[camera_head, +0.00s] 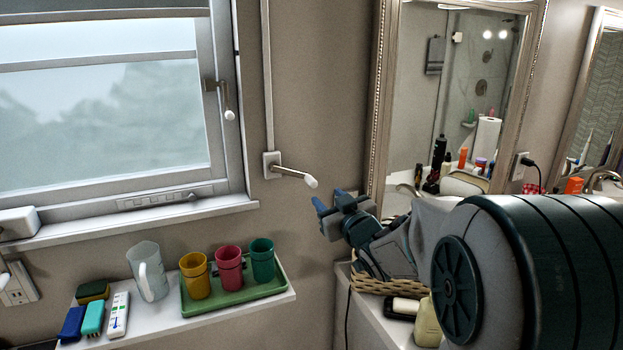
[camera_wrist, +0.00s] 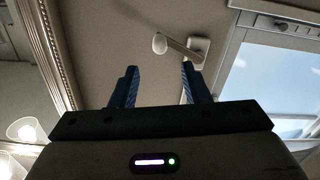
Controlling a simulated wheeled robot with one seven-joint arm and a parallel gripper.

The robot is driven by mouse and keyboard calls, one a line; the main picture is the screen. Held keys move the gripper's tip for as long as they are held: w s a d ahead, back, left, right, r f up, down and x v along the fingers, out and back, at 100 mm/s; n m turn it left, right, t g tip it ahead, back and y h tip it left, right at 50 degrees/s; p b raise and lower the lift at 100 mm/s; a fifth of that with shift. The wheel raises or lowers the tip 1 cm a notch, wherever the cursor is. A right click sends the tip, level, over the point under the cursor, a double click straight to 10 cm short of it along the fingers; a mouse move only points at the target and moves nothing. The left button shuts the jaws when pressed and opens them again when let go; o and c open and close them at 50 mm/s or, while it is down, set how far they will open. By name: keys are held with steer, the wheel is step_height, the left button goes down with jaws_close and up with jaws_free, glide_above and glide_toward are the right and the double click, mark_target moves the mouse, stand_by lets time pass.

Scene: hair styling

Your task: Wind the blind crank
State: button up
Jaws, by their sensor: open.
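The blind crank (camera_head: 293,174) is a metal arm with a white knob, sticking out from a white wall box (camera_head: 271,165) to the right of the window. A thin vertical rail (camera_head: 267,80) runs up from the box. My gripper (camera_head: 335,204) is open and empty, a little right of and below the knob. In the wrist view the crank's white knob (camera_wrist: 160,43) shows beyond and above the two blue fingers of my gripper (camera_wrist: 158,86), between their lines. The fingers do not touch it.
A shelf (camera_head: 185,318) below holds a green tray (camera_head: 240,296) with several cups. A framed mirror (camera_head: 440,70), a wicker basket (camera_head: 380,286) and bottles are by my arm at right. The wall around the crank is clear.

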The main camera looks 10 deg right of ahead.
mark_target(315, 185)
steer(key=p+x, duration=0.2)
steer(key=x, duration=0.8)
steer(key=shift+w+a, duration=0.1)
steer(key=shift+w, duration=0.3)
jaws_close()
